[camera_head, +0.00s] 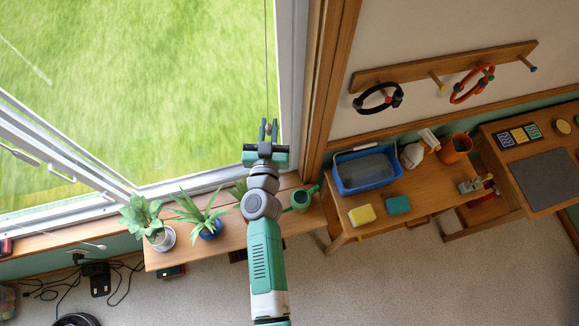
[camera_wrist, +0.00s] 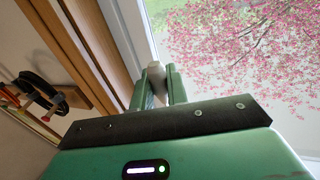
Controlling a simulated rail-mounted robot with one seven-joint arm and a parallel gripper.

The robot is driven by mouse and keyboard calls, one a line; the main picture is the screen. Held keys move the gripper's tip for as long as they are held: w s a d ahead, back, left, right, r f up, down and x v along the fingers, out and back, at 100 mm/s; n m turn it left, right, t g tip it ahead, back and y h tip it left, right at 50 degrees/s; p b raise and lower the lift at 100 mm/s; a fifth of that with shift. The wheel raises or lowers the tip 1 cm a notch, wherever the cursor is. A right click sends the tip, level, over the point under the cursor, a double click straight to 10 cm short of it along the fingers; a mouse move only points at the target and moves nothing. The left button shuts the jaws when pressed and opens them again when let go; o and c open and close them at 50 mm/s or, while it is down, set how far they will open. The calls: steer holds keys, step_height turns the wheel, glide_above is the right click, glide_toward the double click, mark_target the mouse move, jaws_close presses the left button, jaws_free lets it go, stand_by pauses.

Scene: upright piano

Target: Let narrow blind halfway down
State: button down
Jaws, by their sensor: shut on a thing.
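My gripper (camera_head: 268,130) is in front of the window, near its right frame. It is shut on a small pale pull knob (camera_wrist: 155,74), which shows between the fingers in the wrist view. In the head view a thin dark cord (camera_head: 266,60) runs straight up from the fingers to the top of the picture. The window pane (camera_head: 150,80) shows grass outside. No blind cloth shows in either view, so I cannot tell how far down the narrow blind hangs.
At right, a wooden bench holds a blue tub (camera_head: 342,180) and sponges. A peg rail (camera_head: 440,68) is on the wall. Cables lie at lower left.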

steer(key=shift+d, duration=0.1)
steer(key=d+b, duration=0.1)
steer(key=d, duration=0.1)
steer(key=w+d+b, duration=0.1)
steer(key=d, duration=0.1)
steer(key=shift+d, duration=0.4)
stand_by(0.3)
steer(key=c, duration=1.2)
jaws_free()
steer(key=shift+c, duration=0.2)
steer(key=s+p, duration=0.1)
steer(key=s, duration=0.1)
steer(key=s+p, duration=0.1)
steer(key=s, duration=0.2)
steer(key=shift+a, duration=0.2)
